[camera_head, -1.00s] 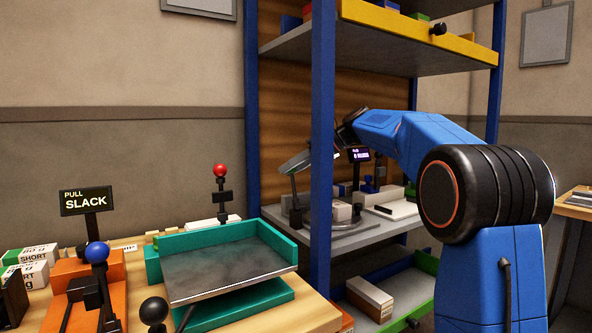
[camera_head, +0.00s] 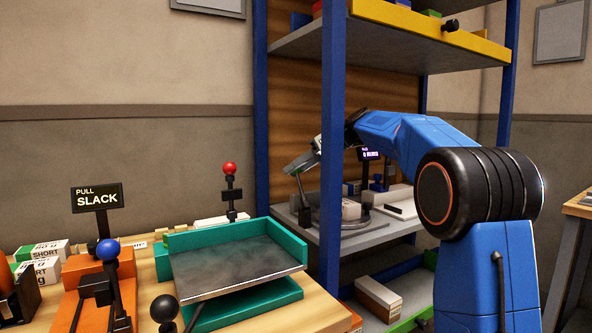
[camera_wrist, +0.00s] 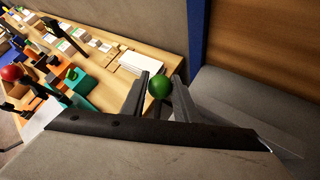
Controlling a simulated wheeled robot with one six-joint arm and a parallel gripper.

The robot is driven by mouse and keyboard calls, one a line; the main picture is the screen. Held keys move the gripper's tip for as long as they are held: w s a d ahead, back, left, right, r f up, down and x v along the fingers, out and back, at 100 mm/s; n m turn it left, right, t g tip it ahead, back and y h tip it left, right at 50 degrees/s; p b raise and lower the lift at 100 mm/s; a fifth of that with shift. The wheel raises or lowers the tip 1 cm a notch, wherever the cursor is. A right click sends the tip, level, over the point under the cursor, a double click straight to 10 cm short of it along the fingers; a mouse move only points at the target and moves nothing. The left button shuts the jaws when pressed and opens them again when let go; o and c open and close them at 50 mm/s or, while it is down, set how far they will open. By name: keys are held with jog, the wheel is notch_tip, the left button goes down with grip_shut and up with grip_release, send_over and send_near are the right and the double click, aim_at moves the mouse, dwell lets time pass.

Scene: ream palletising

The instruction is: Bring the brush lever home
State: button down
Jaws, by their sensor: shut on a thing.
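A green ball knob (camera_wrist: 160,88) sits between the two fingers of my gripper (camera_wrist: 162,79) in the wrist view. The fingers are shut on it. In the head view, my gripper (camera_head: 302,163) is at the shelf's left end, partly behind a blue post. A dark lever rod (camera_head: 301,192) runs down from it to a dark base (camera_head: 305,217), leaning slightly. I take this rod and green knob to be the brush lever, though no label on it is readable. The knob is hidden in the head view.
The blue post (camera_head: 332,170) stands close in front of my forearm. A small display (camera_head: 370,154) is behind, its text hard to read. A teal tray (camera_head: 290,240), a red-knobbed lever (camera_head: 230,190) and a blue-knobbed lever (camera_head: 110,270) by a "PULL SLACK" sign (camera_head: 97,197) are on the bench.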

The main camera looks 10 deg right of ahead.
jog(key=shift+w, duration=0.1)
jog(key=c, duration=1.4)
grip_release()
jog(key=shift+f, duration=0.1)
jog(key=v, duration=1.7)
jog(key=shift+d, duration=0.2)
jog(key=shift+d, duration=0.15)
